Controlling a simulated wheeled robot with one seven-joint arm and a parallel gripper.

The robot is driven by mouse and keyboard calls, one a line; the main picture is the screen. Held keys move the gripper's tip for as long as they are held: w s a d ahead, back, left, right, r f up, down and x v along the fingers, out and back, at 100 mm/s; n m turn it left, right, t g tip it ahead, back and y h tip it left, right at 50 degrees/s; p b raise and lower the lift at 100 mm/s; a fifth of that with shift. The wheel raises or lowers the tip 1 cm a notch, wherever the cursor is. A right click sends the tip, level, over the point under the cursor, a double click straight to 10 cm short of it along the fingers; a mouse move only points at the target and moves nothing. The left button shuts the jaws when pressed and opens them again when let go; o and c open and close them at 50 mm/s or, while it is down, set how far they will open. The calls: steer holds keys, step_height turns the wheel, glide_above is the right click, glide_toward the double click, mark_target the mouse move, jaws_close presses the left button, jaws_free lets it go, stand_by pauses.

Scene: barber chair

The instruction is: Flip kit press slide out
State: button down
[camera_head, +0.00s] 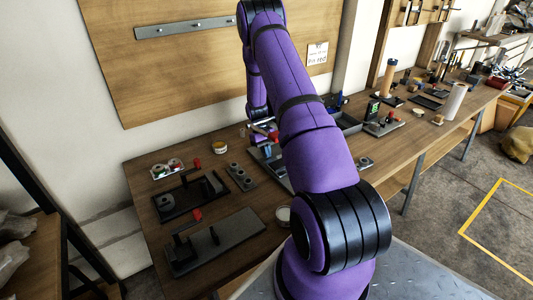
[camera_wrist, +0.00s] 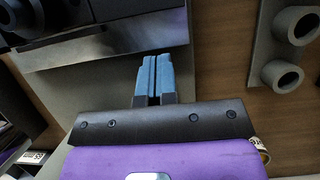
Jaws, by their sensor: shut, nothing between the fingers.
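My gripper (camera_wrist: 152,78) shows in the wrist view with its two blue fingers shut together and nothing between them. The fingertips are over a grey base plate (camera_wrist: 100,85), close to the edge of a dark block with a metallic front face (camera_wrist: 110,45). I cannot tell whether they touch it. This looks like the press kit, but its slide cannot be made out for sure. In the head view, my purple arm reaches down to a grey plate on the bench and hides much of the fixture there.
Two dark fixtures with red handles stand on the wooden bench at left, a rear one (camera_head: 205,190) and a front one (camera_head: 228,240). A grey block with round sockets (camera_head: 240,177) lies beside them; a similar one (camera_wrist: 285,50) shows in the wrist view. More kits (camera_head: 383,122) stand at right.

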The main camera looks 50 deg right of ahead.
mark_target(275, 162)
stand_by(0.3)
steer(key=shift+s+a, duration=0.25)
steer(key=shift+s, duration=0.7)
steer(key=shift+s+a, duration=0.2)
steer(key=shift+s, duration=0.7)
steer(key=shift+s+a, duration=0.25)
steer(key=shift+s, duration=0.7)
steer(key=v, duration=1.1)
steer(key=shift+w, duration=0.1)
